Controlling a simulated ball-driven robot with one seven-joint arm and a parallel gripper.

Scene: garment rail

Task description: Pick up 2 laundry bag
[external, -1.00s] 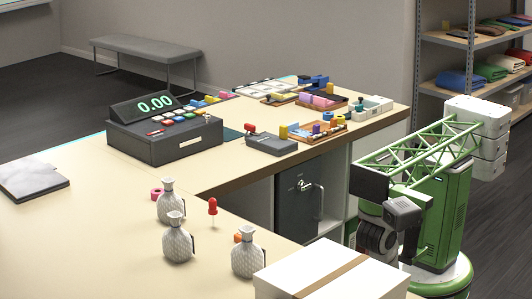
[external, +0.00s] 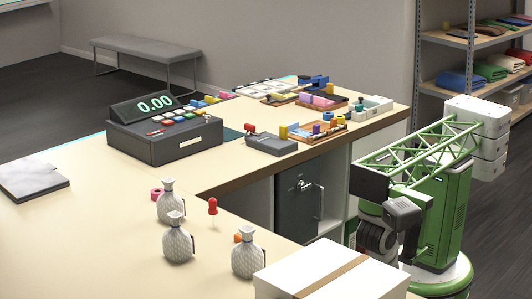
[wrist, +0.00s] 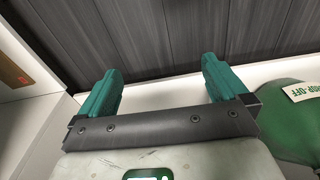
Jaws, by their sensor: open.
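Several small grey-white textured laundry bags with tied necks stand upright on the counter in the external view: one at the back (external: 170,206), one at the front left (external: 178,243), one at the front right (external: 248,257). In the wrist view my gripper (wrist: 160,85) is open and empty, its two green fingers wide apart. No grey-white bag shows between them. In the external view my arm is folded beside my green body at the right, away from the bags; the fingertips cannot be made out there.
A white box (external: 325,272) stands at the counter's front right, near the bags. A red pin-like item (external: 213,206) and a pink ring (external: 156,193) stand close to them. A cash register (external: 163,132) is behind. In the wrist view a green labelled item (wrist: 297,120) is at the right.

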